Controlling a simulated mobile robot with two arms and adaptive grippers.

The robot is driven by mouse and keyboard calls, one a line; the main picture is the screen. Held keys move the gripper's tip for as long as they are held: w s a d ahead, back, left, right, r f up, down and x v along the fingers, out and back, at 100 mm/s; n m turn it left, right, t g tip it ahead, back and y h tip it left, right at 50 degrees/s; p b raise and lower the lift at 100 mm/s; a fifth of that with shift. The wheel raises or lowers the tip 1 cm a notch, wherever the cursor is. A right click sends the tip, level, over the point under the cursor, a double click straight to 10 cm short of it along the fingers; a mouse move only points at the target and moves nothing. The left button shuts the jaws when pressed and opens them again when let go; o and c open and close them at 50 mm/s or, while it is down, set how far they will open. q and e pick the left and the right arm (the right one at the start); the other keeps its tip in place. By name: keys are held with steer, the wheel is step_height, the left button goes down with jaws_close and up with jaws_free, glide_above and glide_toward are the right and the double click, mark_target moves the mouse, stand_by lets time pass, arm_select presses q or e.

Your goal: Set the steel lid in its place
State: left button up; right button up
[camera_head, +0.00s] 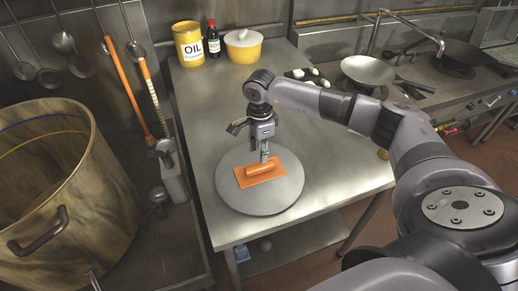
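The steel lid (284,196) is a round grey disc with an orange block handle (262,172) on an orange plate. It lies flat on, or just over, the steel table near its front left corner. My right gripper (264,158) points straight down at the handle, its fingertips at the handle's top. I see the fingers edge-on, so I cannot tell whether they are closed on it. A large open stained pot (70,200) stands at the left, with its rim uncovered. My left gripper is out of view.
The steel table (215,115) is bare left of my arm. A yellow oil can (188,45), a dark bottle (213,40) and a yellow pot with a white lid (243,48) stand at its back.

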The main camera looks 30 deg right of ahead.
mark_target(260, 166)
step_height(260, 166, down, 7)
steer(key=b, duration=0.3)
steer(key=shift+a+f, duration=0.1)
steer(key=shift+c, duration=0.4)
steer(key=shift+r, duration=0.2)
jaws_close()
